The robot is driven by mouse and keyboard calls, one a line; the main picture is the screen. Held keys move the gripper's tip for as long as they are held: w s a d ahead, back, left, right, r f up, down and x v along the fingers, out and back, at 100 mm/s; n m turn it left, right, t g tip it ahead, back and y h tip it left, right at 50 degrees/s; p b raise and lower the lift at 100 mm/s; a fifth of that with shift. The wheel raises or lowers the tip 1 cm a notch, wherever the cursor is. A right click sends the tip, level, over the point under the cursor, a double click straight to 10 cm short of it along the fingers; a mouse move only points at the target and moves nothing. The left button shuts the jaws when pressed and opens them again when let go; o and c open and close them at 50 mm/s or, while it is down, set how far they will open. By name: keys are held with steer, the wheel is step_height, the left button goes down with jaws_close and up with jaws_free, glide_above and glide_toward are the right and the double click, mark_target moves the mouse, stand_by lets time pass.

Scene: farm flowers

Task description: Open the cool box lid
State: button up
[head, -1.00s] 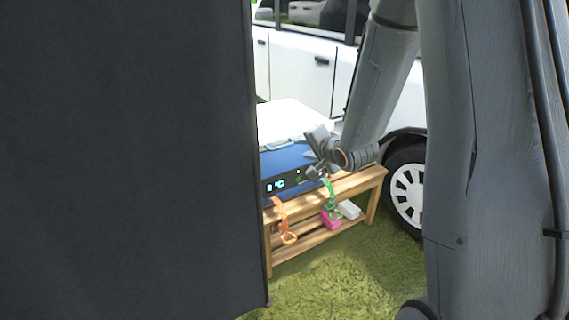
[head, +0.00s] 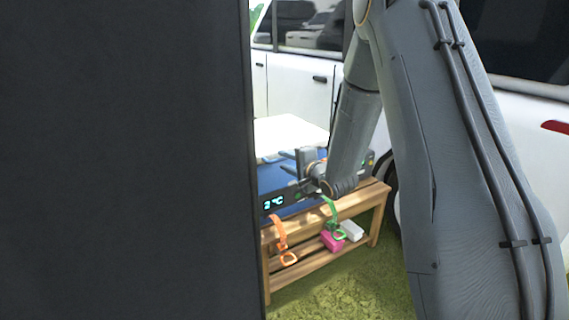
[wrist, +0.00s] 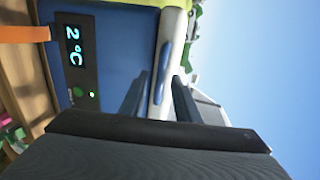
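The cool box (head: 270,182) has a blue body, a dark front panel lit with "2°C", and a white lid (head: 290,133). The lid looks shut. In the wrist view the picture is turned sideways; the blue body (wrist: 118,50) meets the pale lid edge (wrist: 170,40), which carries a blue handle (wrist: 162,68). My gripper (head: 284,161) is at the box's front, fingers pointing left. In the wrist view its two dark fingers (wrist: 158,92) are apart, one to each side of the lid edge in the picture. I cannot tell whether they touch it.
The box stands on a wooden bench (head: 350,205). An orange strap (head: 281,235) and a green strap (head: 330,212) hang at its front. A pink block (head: 332,243) and a white block (head: 352,231) are below. A white vehicle (head: 300,75) stands behind. A dark panel (head: 125,160) hides the left.

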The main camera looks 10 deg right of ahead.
steer(key=shift+w+a+f, duration=0.1)
steer(key=shift+w+a, duration=0.05)
steer(key=shift+w, duration=0.3)
jaws_close()
